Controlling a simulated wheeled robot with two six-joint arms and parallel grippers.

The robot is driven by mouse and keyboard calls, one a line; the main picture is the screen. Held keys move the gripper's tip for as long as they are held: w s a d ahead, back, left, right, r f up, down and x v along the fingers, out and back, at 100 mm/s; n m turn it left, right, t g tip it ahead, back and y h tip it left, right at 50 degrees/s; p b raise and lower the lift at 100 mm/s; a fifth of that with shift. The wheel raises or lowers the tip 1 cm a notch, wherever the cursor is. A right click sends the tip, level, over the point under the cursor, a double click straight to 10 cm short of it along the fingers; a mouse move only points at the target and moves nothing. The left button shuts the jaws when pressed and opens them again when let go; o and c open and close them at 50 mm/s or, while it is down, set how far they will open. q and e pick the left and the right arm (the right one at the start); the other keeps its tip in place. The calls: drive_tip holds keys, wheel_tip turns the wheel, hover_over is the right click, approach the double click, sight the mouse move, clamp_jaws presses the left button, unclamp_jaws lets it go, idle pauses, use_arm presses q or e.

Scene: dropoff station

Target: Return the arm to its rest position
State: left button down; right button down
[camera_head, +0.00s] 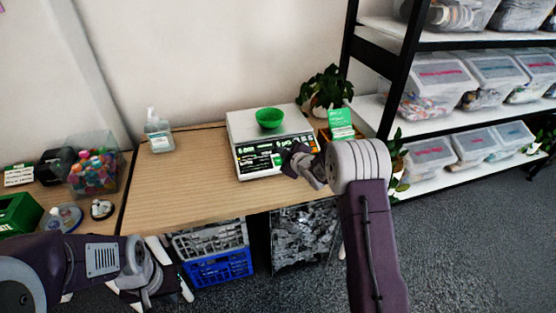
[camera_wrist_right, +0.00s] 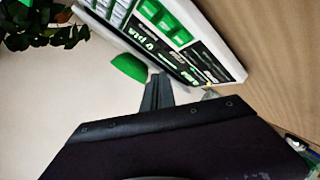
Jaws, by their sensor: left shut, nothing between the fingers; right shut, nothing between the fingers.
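My right arm reaches up from the bottom of the head view. Its gripper (camera_head: 284,158) is at the front right of the white scale (camera_head: 238,122). In the right wrist view the right gripper's fingers (camera_wrist_right: 157,92) are together and empty. The scale (camera_wrist_right: 222,68) and the green bowl (camera_wrist_right: 128,68) show just beyond them. In the head view the green bowl (camera_head: 269,118) sits on the scale's top, apart from the gripper. My left gripper (camera_head: 147,290) is low at the left, in front of the table edge, shut and holding nothing visible; its fingertips are hard to make out.
A pump bottle (camera_head: 158,132) stands at the back of the wooden table (camera_head: 180,180). A clear bin of colourful items (camera_head: 95,170) is at left. A potted plant (camera_head: 327,90) and green card box (camera_head: 340,124) stand right of the scale. Crates (camera_head: 218,268) are below; shelves (camera_head: 420,125) stand right.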

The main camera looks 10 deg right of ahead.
idle(0.6)
drive_tip(key=s+a+r+m, duration=0.1)
drive_tip(key=s+a+r, duration=0.15)
drive_tip(key=r, duration=0.25)
drive_tip(key=s+a+r, duration=0.2)
drive_tip(key=s+r, duration=0.1)
drive_tip(key=r, duration=0.2)
drive_tip(key=s+d+f+m+g+h, duration=0.1)
drive_tip(key=s+f+m+g, duration=0.35)
drive_tip(key=s, duration=0.65)
drive_tip(key=s+f+m+g+h+p, duration=0.1)
drive_tip(key=s+f+m+g, duration=0.4)
drive_tip(key=s, duration=0.7)
drive_tip(key=s+d+f+m+g, duration=0.1)
drive_tip(key=s+f+m+g, duration=0.15)
drive_tip(key=s+f, duration=0.6)
wheel_tip(320, 180, up, 14)
drive_tip(key=s+p, duration=0.1)
drive_tip(key=p, duration=1)
drive_tip(key=shift+s+n, duration=0.3)
drive_tip(key=shift+s, duration=0.1)
